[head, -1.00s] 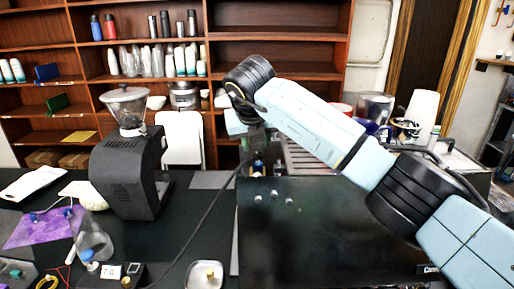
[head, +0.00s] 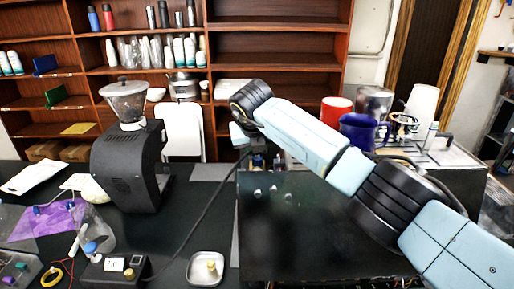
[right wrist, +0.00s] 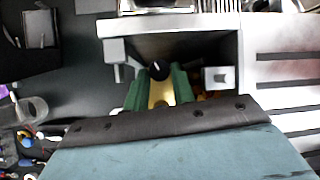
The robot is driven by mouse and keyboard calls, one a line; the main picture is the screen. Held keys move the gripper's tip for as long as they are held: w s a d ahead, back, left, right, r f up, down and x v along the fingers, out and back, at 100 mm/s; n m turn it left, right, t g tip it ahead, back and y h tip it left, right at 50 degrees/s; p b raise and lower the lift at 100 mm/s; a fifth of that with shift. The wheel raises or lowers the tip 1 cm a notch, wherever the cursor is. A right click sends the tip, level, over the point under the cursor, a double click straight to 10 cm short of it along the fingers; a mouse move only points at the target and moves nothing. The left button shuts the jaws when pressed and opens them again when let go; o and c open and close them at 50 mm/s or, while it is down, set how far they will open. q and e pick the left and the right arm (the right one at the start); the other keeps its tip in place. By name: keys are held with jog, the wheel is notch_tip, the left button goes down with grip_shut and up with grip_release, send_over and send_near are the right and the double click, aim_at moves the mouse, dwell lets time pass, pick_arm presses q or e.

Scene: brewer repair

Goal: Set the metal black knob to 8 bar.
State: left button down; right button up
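The black knob (right wrist: 159,71), with a white pointer mark, shows in the right wrist view in a recess of the grey machine. My right gripper (right wrist: 158,80) has its two green fingers apart, one on each side of the knob's near edge. A brass-coloured part (right wrist: 160,94) shows between the fingers. I cannot tell whether the fingers touch the knob. In the head view my right arm reaches over the black machine top (head: 320,230), and its gripper (head: 258,162) is small and partly hidden at the far left edge. A small display (head: 114,265) seems to read about 7.0. My left gripper is not in view.
A black grinder (head: 128,165) stands on the left of the dark table. A metal dish (head: 207,268) and a clear flask (head: 95,235) lie nearer. A blue pitcher (head: 362,131) and a red container (head: 335,110) stand behind my right arm. A dark cable crosses the table.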

jog(key=shift+c, duration=0.7)
jog(key=shift+a+m+h+b, duration=0.15)
jog(key=shift+m+h+b, duration=0.4)
jog(key=shift+m, duration=0.45)
jog(key=shift+a+m+h, duration=0.1)
jog(key=shift+m+h, duration=0.15)
jog(key=shift+m, duration=0.05)
jog(key=shift+m+g+h, duration=0.3)
jog(key=shift+m, duration=0.3)
jog(key=o, duration=0.8)
jog(key=shift+o, duration=1.2)
jog(key=shift+s+r, duration=0.1)
